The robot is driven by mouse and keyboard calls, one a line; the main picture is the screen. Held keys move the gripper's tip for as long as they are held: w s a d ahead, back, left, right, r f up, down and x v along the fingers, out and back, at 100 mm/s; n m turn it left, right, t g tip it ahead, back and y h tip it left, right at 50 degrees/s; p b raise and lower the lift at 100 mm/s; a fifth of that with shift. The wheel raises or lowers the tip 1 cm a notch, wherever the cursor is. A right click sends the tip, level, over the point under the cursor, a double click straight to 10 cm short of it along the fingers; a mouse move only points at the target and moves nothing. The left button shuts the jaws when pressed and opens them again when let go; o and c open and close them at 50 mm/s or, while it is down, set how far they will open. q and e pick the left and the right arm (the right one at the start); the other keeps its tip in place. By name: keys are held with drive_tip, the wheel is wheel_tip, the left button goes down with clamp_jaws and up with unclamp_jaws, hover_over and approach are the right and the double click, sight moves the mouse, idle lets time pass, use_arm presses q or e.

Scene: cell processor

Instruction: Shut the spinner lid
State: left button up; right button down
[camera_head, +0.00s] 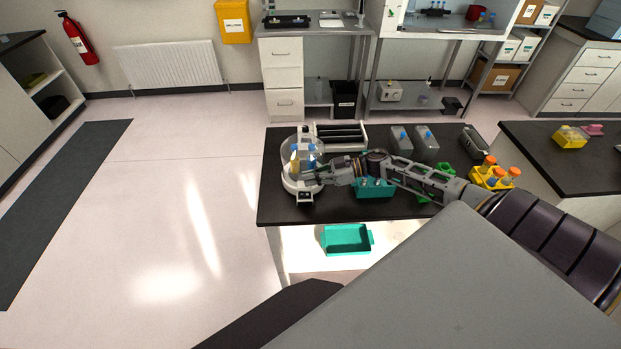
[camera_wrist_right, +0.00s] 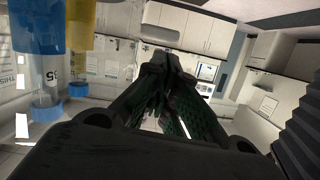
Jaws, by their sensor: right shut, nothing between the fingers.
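The spinner (camera_head: 305,196) is a white round machine at the left end of the black table. Its clear lid (camera_head: 285,153) shows around and above the tubes; how far it stands open is hard to tell. Tubes with blue and yellow parts (camera_head: 311,153) stand in the spinner; a blue one (camera_wrist_right: 37,28) and a yellow one (camera_wrist_right: 80,22) show close at the left of the right wrist view. My right gripper (camera_head: 320,178) is at the spinner's right side, shut and empty. Its closed fingers (camera_wrist_right: 168,62) show in the right wrist view. Contact with the lid cannot be told. My left gripper is out of view.
A black-slotted rack (camera_head: 340,130), grey bottles (camera_head: 425,142) and a yellow rack of orange-capped tubes (camera_head: 490,178) share the table (camera_head: 300,214). A teal bin (camera_head: 374,190) lies under my right arm. Another teal bin (camera_head: 346,240) is lower, in front. Open floor lies left.

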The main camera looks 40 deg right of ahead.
drive_tip(key=shift+r+p, duration=1.2)
drive_tip(key=shift+r, duration=0.3)
drive_tip(key=shift+d+r, duration=0.1)
drive_tip(key=v, duration=0.9)
drive_tip(key=shift+s+d+b, duration=0.25)
drive_tip(key=shift+s+b, duration=0.05)
drive_tip(key=shift+s, duration=0.1)
